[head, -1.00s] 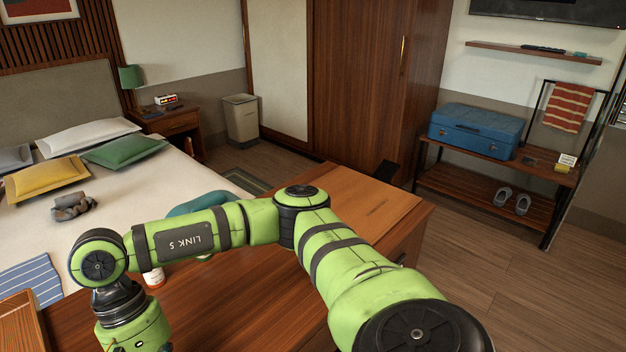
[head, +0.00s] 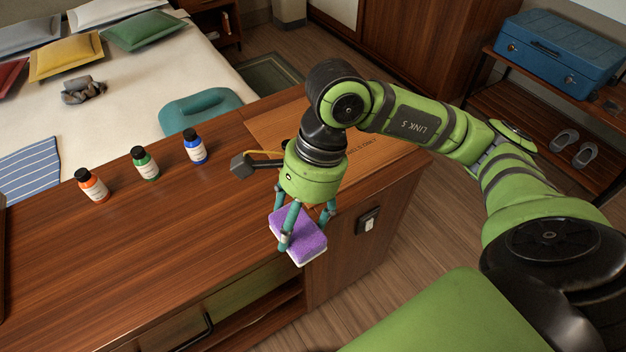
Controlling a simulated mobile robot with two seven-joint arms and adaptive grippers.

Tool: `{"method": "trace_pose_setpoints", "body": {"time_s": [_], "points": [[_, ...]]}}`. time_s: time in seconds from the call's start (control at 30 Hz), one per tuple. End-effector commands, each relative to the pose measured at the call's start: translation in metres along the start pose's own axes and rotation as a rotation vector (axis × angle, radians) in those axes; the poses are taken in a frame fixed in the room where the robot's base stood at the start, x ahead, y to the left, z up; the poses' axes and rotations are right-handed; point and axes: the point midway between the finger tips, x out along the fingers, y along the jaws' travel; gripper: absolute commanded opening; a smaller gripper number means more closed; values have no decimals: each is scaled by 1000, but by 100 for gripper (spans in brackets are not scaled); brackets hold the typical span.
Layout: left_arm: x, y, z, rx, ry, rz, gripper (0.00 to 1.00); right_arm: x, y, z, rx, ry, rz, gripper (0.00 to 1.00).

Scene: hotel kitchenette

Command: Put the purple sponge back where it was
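The purple sponge (head: 309,238) has a pale underside and is tilted at the front edge of the wooden counter (head: 120,240). My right gripper (head: 306,228), whose arm comes in from the right, points down with its teal fingers on either side of the sponge and is shut on it. The sponge looks held in front of the counter edge; its exact height is hard to tell. My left gripper is not in view.
Orange (head: 92,187), green (head: 146,165) and blue (head: 194,148) bottles stand in a row on the counter. A lighter wooden panel (head: 270,130) with partly hidden lettering lies behind my gripper. The counter's front left is clear.

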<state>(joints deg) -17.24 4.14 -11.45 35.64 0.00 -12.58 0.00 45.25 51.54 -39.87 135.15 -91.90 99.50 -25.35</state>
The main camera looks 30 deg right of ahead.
Motion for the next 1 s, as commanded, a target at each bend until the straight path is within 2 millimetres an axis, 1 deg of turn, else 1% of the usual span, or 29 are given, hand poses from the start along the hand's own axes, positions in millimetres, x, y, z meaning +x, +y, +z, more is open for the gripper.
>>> {"method": "trace_pose_setpoints", "body": {"time_s": [0.07, 0.17, 0.27, 0.5, 0.6, 0.7, 0.8, 0.93, 1.0], "points": [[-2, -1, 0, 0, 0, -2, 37, -1, 0, 1, 22, 0, -6, 40], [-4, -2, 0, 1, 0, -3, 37, 2, -9, 0, 38, -2, -9, 40], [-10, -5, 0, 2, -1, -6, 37, 12, -27, -4, 40, -3, -7, 40], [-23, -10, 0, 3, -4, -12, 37, 42, -82, -16, 40, -1, -7, 40], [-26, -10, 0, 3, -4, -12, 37, 52, -100, -19, 37, -1, -9, 40], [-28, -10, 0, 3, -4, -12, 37, 59, -110, -22, 35, 0, -9, 40], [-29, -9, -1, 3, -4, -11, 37, 63, -115, -24, 34, 1, -9, 40], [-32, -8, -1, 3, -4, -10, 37, 71, -116, -26, 35, 0, -7, 40], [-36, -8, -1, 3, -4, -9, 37, 79, -115, -29, 35, 1, -4, 40]]}}
